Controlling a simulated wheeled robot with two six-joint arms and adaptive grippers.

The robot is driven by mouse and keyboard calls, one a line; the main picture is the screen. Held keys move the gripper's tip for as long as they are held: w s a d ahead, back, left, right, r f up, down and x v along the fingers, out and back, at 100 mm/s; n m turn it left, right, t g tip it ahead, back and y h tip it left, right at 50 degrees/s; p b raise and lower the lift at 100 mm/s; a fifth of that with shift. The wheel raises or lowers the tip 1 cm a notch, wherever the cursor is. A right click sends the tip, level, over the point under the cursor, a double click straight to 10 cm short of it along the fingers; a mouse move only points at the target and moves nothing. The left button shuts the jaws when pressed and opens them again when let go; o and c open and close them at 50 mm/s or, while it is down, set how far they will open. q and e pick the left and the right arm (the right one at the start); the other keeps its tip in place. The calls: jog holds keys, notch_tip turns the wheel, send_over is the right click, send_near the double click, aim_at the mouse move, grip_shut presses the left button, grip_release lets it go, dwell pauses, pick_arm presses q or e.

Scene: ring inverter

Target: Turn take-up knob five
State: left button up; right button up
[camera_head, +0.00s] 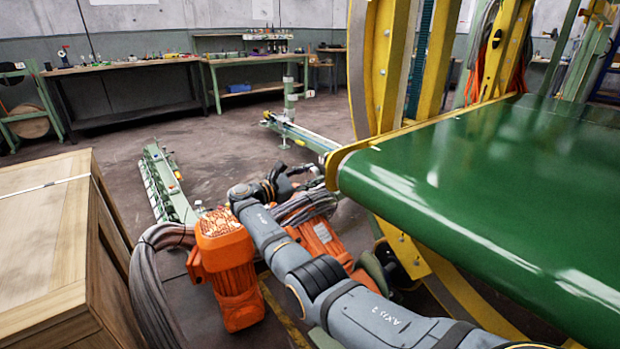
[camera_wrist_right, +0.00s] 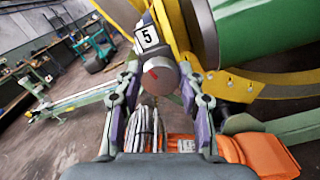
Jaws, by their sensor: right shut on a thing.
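The take-up knob five (camera_wrist_right: 160,77) is a grey round knob with a red mark on its face, in the upper middle of the right wrist view. A white plate with a black "5" (camera_wrist_right: 147,37) sits just above it. My right gripper (camera_wrist_right: 160,80) has one finger on each side of the knob and is shut on it. In the head view my right arm reaches from the lower right, and the gripper (camera_head: 287,180) is at its far end beside the green belt's edge. I cannot make out the knob there. My left gripper is not in view.
The green belt (camera_head: 480,170) and yellow frame (camera_head: 385,60) stand close on the right. Orange motors (camera_head: 228,262) with grey cable bundles lie below my arm. A wooden crate (camera_head: 45,225) is at left. Workbenches (camera_head: 130,68) line the back wall; open floor lies before them.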

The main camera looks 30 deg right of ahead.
jog(key=o, duration=1.2)
jog(key=shift+a, duration=0.1)
jog(key=a, duration=0.8)
jog(key=s+a, duration=0.1)
jog(key=a, duration=0.2)
jog(key=shift+a, duration=0.4)
jog(key=shift+f, duration=0.1)
